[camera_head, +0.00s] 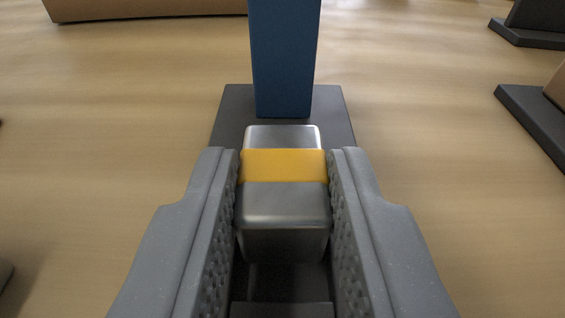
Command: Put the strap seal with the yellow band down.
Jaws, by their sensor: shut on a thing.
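The strap seal with the yellow band (284,203) is a grey metal block with a yellow stripe around it. It sits between the two grey fingers of my gripper (284,180) in the head camera view. My gripper is shut on it, with the textured pads against its left and right sides. The lower part of the seal lies in shadow between the fingers. I cannot tell how high it is above the surface behind it.
A blue upright post (284,60) stands on a dark grey base plate (231,112) just beyond the seal. Dark plates (535,115) lie at the right, with brown pieces on them. A brown object (150,8) is at the top left. The wood surface (110,110) at left is mostly clear.

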